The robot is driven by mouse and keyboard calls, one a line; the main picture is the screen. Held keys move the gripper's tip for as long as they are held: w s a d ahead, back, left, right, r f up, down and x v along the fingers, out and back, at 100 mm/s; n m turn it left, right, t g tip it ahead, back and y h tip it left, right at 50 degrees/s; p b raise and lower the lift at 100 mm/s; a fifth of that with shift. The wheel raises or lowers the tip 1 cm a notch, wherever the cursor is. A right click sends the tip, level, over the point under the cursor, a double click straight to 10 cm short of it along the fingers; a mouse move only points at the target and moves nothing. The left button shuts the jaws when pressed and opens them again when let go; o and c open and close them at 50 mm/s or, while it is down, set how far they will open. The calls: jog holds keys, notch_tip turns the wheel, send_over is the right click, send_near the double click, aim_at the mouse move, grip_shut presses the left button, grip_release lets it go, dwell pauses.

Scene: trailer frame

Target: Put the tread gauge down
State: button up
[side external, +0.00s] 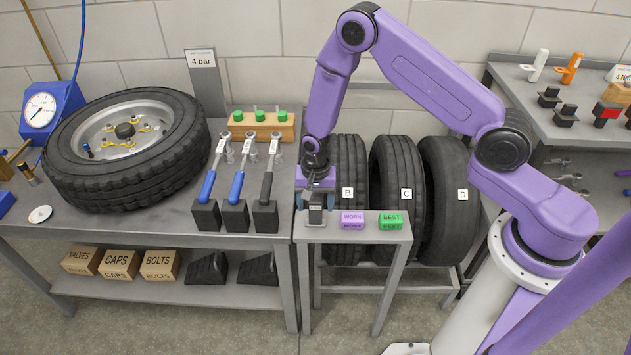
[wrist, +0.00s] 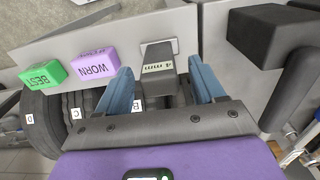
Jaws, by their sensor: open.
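The tread gauge (wrist: 158,72) is a small grey block with a marked scale on top. In the wrist view it lies between the two blue fingers of my gripper (wrist: 162,92), with a gap on each side. In the side view the gauge (side external: 316,214) stands at the left end of the narrow grey stand (side external: 335,232), and my gripper (side external: 316,196) is right above and around it. My gripper is open. The gauge's lower part is partly hidden, but it appears to rest on the stand top.
A purple WORN block (side external: 352,220) and a green BEST block (side external: 391,221) sit to the right on the stand. Tyres B (side external: 349,165), C (side external: 398,170) and D (side external: 448,165) stand behind. Torque tools in black holders (side external: 236,215) stand on the bench to the left.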

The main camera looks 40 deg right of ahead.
notch_tip(320, 180, up, 9)
jog(key=shift+f, duration=0.1)
jog(key=shift+s+a+r, duration=0.1)
jog(key=shift+r, duration=0.1)
jog(key=s+a+r+n, duration=0.1)
jog(key=s+r+n, duration=1.45)
jog(key=s, duration=0.45)
jog(key=s+d+r+n, duration=0.3)
jog(key=s+n, duration=0.3)
jog(key=s, duration=0.3)
jog(key=shift+s+d+r, duration=0.15)
jog(key=shift+s+d, duration=0.2)
jog(key=shift+d, duration=0.2)
